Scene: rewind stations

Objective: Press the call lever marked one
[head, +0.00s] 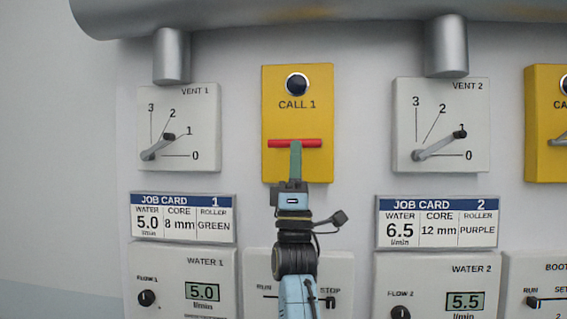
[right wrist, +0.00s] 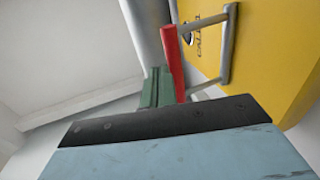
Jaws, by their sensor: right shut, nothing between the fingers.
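The yellow CALL 1 panel (head: 297,112) is mounted on the wall left of the middle in the head view. It bears a dark round lamp or button (head: 297,84) and a red call lever bar (head: 310,143). My right gripper (head: 296,148) is shut and empty, with its green fingertips up against or very close to the red bar. In the right wrist view the red bar (right wrist: 173,62) stands out from the yellow panel (right wrist: 275,60) on grey arms, beside the green fingers (right wrist: 157,82). I cannot tell whether they touch. My left gripper is not in view.
VENT 1 (head: 185,115) and VENT 2 (head: 455,100) dials flank the panel. Job card 1 (head: 184,217), job card 2 (head: 437,221) and water panels sit below. Another yellow call panel (head: 541,110) is at the right edge. A large grey pipe (head: 300,20) runs along the top.

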